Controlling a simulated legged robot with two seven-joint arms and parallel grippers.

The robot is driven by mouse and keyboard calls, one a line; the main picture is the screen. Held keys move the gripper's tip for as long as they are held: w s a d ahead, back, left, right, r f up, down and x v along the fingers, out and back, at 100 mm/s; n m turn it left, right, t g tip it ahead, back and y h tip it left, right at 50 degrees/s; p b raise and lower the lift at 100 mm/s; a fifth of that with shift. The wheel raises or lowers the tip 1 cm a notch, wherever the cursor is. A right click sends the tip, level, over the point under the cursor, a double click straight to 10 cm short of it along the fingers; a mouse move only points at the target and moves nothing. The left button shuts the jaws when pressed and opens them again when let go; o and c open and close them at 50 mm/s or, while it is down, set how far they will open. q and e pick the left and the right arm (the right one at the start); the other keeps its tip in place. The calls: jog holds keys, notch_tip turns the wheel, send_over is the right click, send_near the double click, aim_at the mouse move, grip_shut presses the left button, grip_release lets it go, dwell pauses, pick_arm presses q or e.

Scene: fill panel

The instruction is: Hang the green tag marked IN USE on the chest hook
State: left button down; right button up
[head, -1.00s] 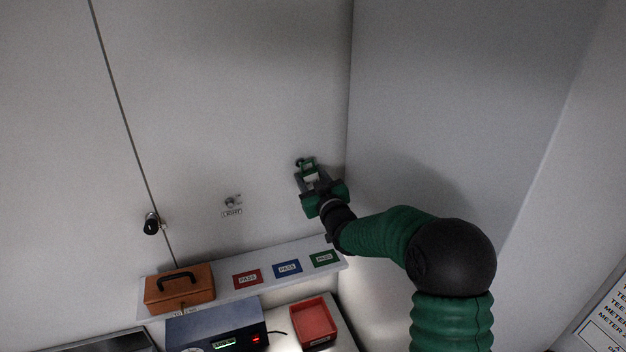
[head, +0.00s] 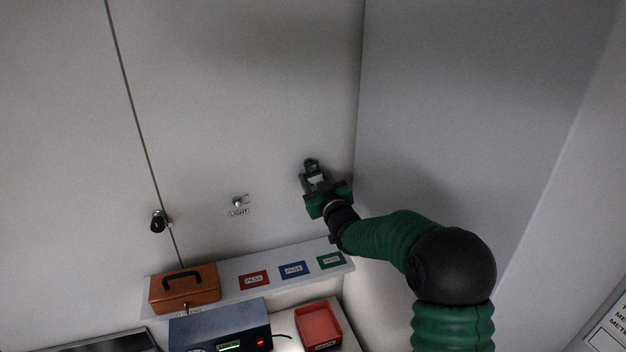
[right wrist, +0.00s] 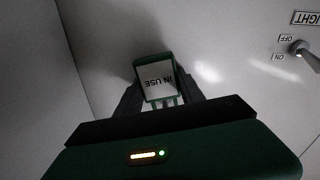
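The green tag (right wrist: 157,78) shows in the right wrist view with a white label reading IN USE, upside down there. It also shows small in the head view (head: 312,168). My right gripper (head: 315,178) is shut on the tag and holds it up in front of the pale wall, near the corner. In the right wrist view the fingers (right wrist: 160,95) stand on either side of the tag. No chest hook can be made out in these frames. My left gripper is not in view.
A LIGHT switch (head: 238,202) is on the wall left of my right gripper. Below are a shelf (head: 225,277) with red, blue and green PASS cards, an orange box (head: 185,291), a dark blue device (head: 220,325) and a red tray (head: 319,322). A black knob (head: 158,222) is farther left.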

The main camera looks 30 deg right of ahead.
jog(key=o, duration=0.5)
jog(key=shift+d+f, duration=0.1)
jog(key=shift+c, duration=0.2)
jog(key=shift+o, duration=0.2)
jog(key=shift+d, duration=0.1)
jog(key=shift+s, duration=0.1)
jog(key=shift+s+f+b, duration=0.1)
jog(key=shift+s+b, duration=0.25)
jog(key=shift+b, duration=0.05)
jog(key=b+v, duration=0.6)
jog(key=v, duration=1)
jog(key=shift+f, duration=0.15)
